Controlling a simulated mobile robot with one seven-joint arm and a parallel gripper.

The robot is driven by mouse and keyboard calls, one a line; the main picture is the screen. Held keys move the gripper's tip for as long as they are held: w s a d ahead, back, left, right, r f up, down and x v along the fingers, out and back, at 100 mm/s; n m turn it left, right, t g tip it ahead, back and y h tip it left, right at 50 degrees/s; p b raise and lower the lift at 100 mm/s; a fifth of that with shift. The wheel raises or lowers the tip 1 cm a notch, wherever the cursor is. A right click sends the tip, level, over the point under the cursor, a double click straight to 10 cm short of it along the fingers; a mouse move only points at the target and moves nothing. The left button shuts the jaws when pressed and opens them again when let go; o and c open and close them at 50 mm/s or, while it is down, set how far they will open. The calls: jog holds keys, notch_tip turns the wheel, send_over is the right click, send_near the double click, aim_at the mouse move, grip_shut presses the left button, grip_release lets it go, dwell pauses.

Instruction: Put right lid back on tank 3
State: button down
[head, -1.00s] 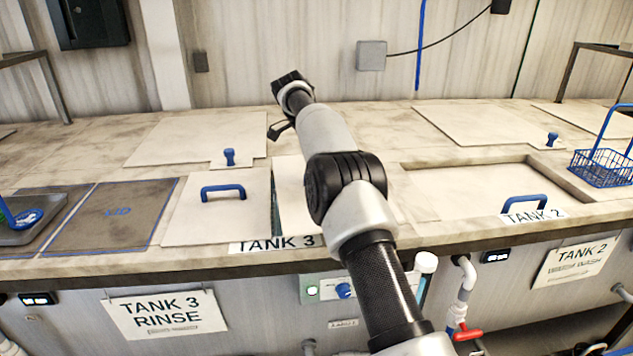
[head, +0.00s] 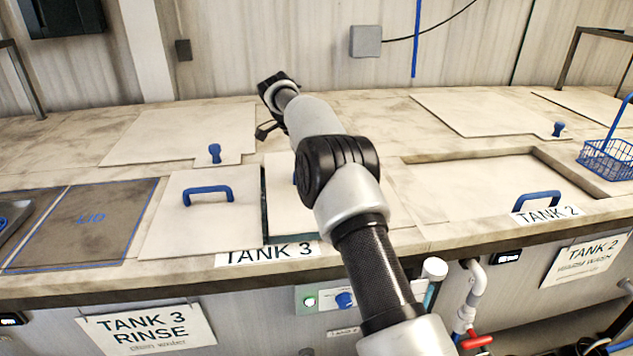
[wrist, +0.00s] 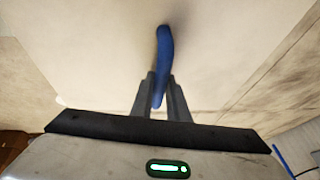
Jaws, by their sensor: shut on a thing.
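The right lid of tank 3 is a pale stone-like panel (head: 285,222), partly hidden behind my arm in the head view. It fills much of the wrist view (wrist: 105,55). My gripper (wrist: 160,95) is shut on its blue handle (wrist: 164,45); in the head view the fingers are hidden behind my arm. A narrow dark gap runs along the lid's left edge, beside the left lid (head: 170,232) with its own blue handle (head: 208,195). I cannot tell whether the right lid is fully seated. The TANK 3 label (head: 262,254) lies at the front edge.
A grey blue-outlined lid mat (head: 85,240) lies bare on the left. Tank 2's recessed area (head: 470,182), its blue handle (head: 535,200) and a blue wire basket (head: 607,160) are on the right. Pale panels with blue knobs (head: 215,153) lie behind.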

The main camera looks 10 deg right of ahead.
notch_tip(320, 180, down, 3)
jog(key=shift+f, duration=0.15)
jog(key=c, duration=1.7)
grip_release()
jog(key=shift+f, duration=0.1)
